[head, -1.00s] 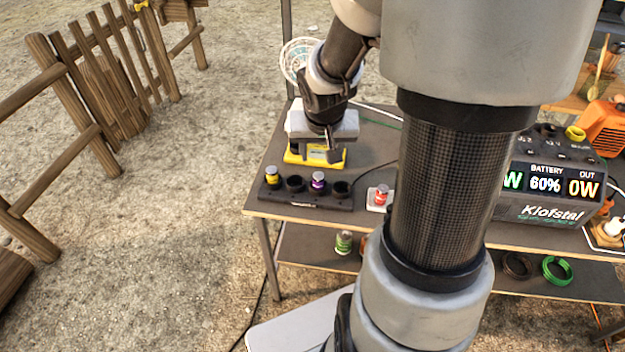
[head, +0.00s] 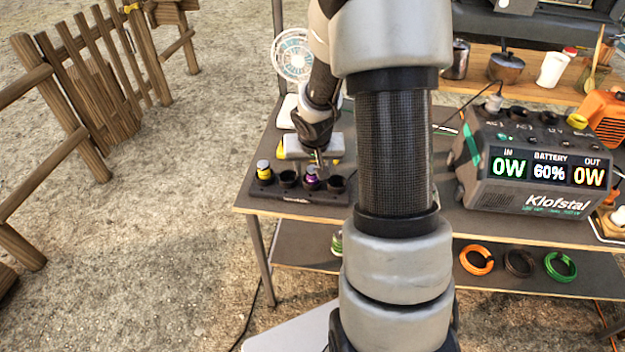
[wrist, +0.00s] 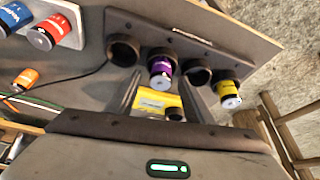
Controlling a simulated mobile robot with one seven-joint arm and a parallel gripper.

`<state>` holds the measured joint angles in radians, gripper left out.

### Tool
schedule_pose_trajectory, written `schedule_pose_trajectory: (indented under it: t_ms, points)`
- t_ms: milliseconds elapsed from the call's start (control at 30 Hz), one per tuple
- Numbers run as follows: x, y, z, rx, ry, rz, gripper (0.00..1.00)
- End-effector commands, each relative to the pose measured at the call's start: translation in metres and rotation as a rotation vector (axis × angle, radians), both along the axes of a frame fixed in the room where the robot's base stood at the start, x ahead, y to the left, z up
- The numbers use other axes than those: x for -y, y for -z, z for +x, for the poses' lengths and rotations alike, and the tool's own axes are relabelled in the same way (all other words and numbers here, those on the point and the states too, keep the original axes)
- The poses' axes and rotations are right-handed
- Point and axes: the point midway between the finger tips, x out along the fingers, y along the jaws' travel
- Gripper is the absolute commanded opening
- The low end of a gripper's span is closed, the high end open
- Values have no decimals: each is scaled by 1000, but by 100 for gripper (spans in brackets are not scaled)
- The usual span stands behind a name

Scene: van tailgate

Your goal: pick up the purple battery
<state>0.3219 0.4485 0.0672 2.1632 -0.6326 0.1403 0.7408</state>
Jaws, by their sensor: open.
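The purple battery (head: 312,179) stands upright in a dark holder (head: 296,196) near the table's left front corner, with an empty socket on each side of it. It also shows in the wrist view (wrist: 161,70), its silver end toward the camera. My gripper (head: 318,160) is just above and behind it in the head view, partly hidden by my wrist. In the wrist view the two fingers of my gripper (wrist: 160,88) are spread, pointing toward the holder around the purple battery's line. Nothing is held between them. I cannot tell whether a finger touches the battery.
A yellow battery (head: 264,171) stands at the holder's left end. A yellow case (wrist: 152,101) lies behind the holder. A power station (head: 530,165) stands right; a fan (head: 293,55) is behind.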

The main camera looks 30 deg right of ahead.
Motion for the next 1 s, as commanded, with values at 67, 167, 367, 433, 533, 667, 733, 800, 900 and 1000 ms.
schedule_pose_trajectory:
  t_ms: [67,167,367,433,533,667,733,800,900,1000]
  points:
    - [1,7,2,0,0,0,47]
    - [1,8,3,1,1,1,47]
    - [1,7,3,1,0,0,39]
    - [1,7,3,1,0,0,27]
    - [1,7,3,1,0,0,10]
    - [1,7,3,1,0,0,0]
    - [1,7,3,1,0,0,0]
    - [1,6,3,2,0,0,0]
    - [2,-2,4,3,1,0,0]
    - [2,-19,4,6,1,0,0]
